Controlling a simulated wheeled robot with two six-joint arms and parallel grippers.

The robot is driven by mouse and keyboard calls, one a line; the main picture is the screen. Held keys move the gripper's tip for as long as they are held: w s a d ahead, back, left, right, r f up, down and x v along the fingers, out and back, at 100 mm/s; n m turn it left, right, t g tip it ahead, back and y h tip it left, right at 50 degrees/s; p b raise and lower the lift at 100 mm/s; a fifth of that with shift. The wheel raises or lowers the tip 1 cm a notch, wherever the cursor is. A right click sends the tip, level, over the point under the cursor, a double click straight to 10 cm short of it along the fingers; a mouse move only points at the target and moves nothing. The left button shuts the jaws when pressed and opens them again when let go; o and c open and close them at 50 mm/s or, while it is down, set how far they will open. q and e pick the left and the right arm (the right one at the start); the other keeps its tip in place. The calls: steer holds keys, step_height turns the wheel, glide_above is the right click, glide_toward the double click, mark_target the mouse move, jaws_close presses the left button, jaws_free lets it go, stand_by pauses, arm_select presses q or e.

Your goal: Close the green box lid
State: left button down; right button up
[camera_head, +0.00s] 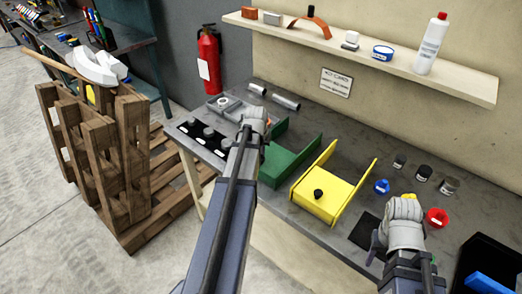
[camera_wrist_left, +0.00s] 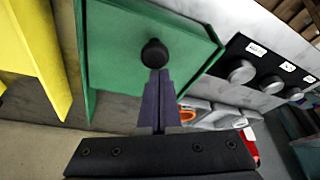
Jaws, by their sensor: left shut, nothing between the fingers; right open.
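The green box (camera_head: 281,165) stands on the grey bench in the head view, left of the yellow box, and my left arm covers part of it. In the left wrist view the green lid panel (camera_wrist_left: 115,48) carries a round black knob (camera_wrist_left: 154,53). My left gripper (camera_wrist_left: 158,74) is shut and empty. Its fingertips appear right at the knob's near side; I cannot tell whether they touch it. In the head view its fingers are hidden behind the wrist. My right gripper (camera_head: 376,250) is open and empty over the bench near a dark mat.
The yellow box (camera_head: 318,198) with a black knob stands to the right; it also shows in the left wrist view (camera_wrist_left: 32,50). A black knob panel (camera_wrist_left: 262,72) is beside the green box. Small jars, a blue pot (camera_head: 381,186) and a red pot (camera_head: 437,217) stand at right.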

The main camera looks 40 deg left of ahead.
arm_select(q)
steer(key=shift+w+a+r, duration=0.1)
steer(key=shift+w+a, duration=0.1)
steer(key=shift+w, duration=0.25)
steer(key=shift+w+a+r, duration=0.15)
steer(key=shift+w+a, duration=0.1)
steer(key=shift+w, duration=0.4)
steer(key=shift+w+a+r, duration=0.1)
steer(key=shift+w+a, duration=0.1)
steer(key=shift+w, duration=0.4)
steer(key=p+v, duration=0.9)
steer(key=v, duration=0.1)
steer(key=shift+p, duration=0.4)
steer(key=shift+f, duration=0.1)
